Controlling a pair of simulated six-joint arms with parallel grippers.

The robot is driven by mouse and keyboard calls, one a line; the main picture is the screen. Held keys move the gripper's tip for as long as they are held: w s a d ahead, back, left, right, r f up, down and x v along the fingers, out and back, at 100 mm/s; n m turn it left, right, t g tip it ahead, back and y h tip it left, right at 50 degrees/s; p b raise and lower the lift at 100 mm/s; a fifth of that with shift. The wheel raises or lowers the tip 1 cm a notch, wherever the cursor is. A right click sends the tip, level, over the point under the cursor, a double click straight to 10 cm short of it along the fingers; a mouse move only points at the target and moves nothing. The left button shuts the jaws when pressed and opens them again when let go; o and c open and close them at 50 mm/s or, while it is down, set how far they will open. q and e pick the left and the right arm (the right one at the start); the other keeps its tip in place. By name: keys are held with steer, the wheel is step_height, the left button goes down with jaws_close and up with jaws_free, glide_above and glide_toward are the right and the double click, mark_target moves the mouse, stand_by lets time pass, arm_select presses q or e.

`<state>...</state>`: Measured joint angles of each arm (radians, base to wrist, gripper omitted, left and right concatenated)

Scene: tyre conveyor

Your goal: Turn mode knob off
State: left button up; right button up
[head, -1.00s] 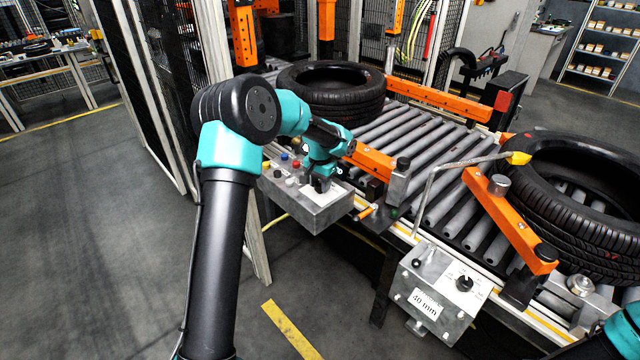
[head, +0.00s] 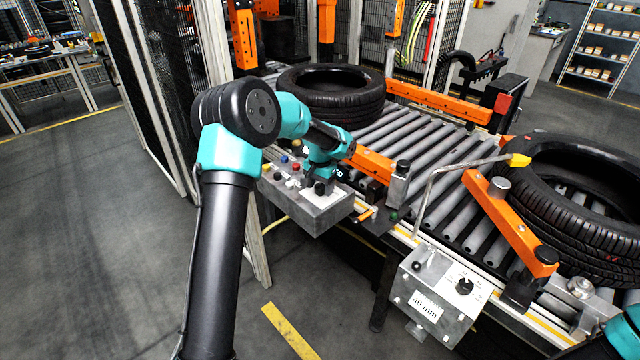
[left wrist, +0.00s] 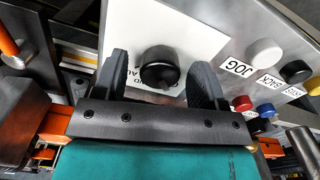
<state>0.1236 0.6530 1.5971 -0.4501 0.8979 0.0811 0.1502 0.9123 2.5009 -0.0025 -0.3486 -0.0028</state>
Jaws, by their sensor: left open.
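The mode knob is a round black knob (left wrist: 160,68) on a white label plate of the grey control box (head: 313,217). The printing around it is partly hidden. My left gripper (left wrist: 163,75) is open, with one dark finger on each side of the knob. Small gaps seem to show between fingers and knob, but I cannot tell how deep the fingers reach. In the head view the knob (head: 320,188) shows small, just below the left gripper's wrist. My right gripper is not in view.
Red (left wrist: 241,103), blue, white and black buttons sit beside the knob, near labels such as JOG. Orange rails and the roller conveyor (head: 430,150) with two tyres lie behind. A second box marked 40 mm (head: 425,306) with its own black knob stands to the right.

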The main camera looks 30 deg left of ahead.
mark_target(320, 186)
arm_select(q)
steer(key=shift+r, duration=0.1)
step_height(320, 186, up, 17)
stand_by(0.6)
steer(key=shift+r, duration=0.1)
